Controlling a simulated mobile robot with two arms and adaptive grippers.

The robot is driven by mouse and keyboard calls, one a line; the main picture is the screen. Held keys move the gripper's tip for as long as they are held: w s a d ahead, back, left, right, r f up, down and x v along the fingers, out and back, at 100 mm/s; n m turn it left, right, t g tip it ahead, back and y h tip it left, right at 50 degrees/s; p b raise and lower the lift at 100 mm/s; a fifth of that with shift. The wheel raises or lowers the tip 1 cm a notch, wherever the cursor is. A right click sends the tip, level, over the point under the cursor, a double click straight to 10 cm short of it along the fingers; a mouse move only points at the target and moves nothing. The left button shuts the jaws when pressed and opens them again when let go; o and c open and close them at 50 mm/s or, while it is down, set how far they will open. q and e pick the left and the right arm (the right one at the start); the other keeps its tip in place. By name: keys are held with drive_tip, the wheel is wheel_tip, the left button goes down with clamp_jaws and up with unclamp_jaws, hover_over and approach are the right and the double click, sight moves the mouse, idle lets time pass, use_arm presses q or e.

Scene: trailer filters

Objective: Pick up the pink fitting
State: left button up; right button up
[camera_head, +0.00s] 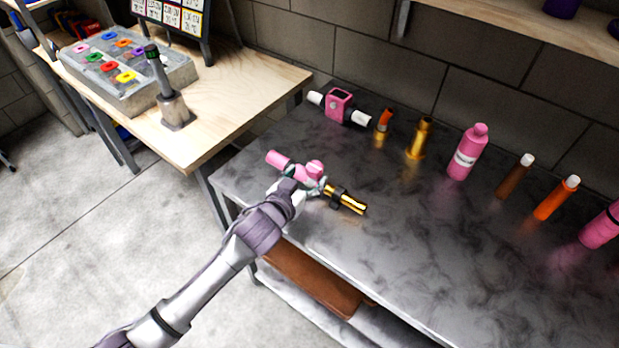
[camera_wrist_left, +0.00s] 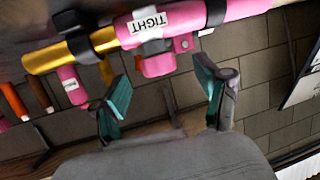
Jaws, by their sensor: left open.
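The pink fitting (camera_head: 279,160) lies near the left end of the dark table, partly hidden by my left gripper (camera_head: 308,184). A gold tube (camera_head: 350,203) with a black clamp extends in line with it to the right. In the left wrist view the pink fitting (camera_wrist_left: 185,22) crosses the top, with a white "TIGHT" label, a pink block below its middle, and the gold tube (camera_wrist_left: 44,62) at left. The teal fingertips of my left gripper (camera_wrist_left: 163,84) are apart, just short of the fitting, with nothing held between them. My right gripper is out of view.
Along the back of the dark table (camera_head: 420,250) stand a pink housing with white ends (camera_head: 338,104), a gold fitting (camera_head: 420,138), a pink bottle (camera_head: 467,152) and brown and orange cylinders. A wooden table (camera_head: 235,85) adjoins at left. The dark table's front middle is clear.

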sight(311, 173)
use_arm(q)
drive_tip(key=x, duration=0.5)
drive_tip(key=shift+r, duration=0.1)
drive_tip(key=shift+s, duration=0.1)
drive_tip(key=shift+c, duration=0.3)
clamp_jaws()
